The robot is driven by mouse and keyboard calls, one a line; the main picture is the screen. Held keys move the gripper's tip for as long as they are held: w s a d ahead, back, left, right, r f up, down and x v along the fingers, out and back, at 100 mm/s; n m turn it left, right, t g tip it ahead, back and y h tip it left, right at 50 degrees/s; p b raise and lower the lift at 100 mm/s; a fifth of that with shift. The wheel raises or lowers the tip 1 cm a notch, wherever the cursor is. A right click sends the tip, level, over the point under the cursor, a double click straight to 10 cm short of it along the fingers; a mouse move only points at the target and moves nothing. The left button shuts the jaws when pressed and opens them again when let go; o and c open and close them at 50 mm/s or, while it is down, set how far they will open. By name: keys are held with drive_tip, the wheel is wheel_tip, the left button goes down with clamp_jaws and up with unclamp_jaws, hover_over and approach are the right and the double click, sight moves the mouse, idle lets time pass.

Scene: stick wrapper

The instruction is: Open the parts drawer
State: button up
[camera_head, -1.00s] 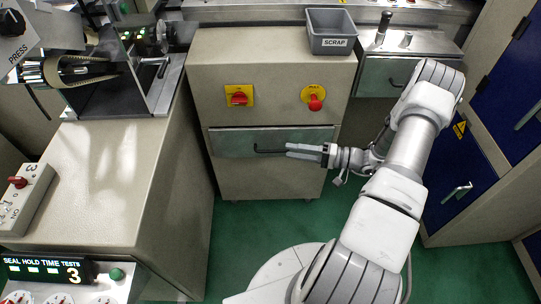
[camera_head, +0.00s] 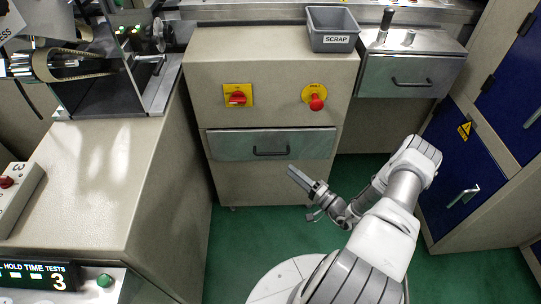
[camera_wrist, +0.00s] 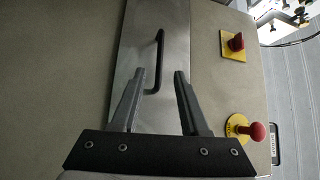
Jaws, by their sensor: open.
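A grey metal drawer (camera_head: 225,146) sits flush and shut in the beige central cabinet, with a dark bar handle (camera_head: 271,153) across its front. No label shows on it. In the wrist view the drawer front (camera_wrist: 165,15) is turned on its side, and the handle (camera_wrist: 159,50) lies ahead, between and beyond the fingertips. My gripper (camera_head: 291,169) is open and empty, below and in front of the handle, apart from it. Its two fingers (camera_wrist: 161,73) are spread in the wrist view. A second shut drawer (camera_head: 410,72) with a dark handle is at the upper right.
A red rotary switch (camera_head: 238,98) and a red button (camera_head: 316,102) stick out above the central drawer. A grey SCRAP bin (camera_head: 332,28) stands on the cabinet top. A beige counter (camera_head: 90,180) is at left, blue doors (camera_head: 460,170) at right. Green floor before the drawer is clear.

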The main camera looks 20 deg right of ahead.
sight(271, 154)
drive_tip(key=b+x, duration=0.2)
drive_tip(key=x, duration=0.9)
drive_tip(key=shift+w, duration=0.15)
clamp_jaws()
idle(0.9)
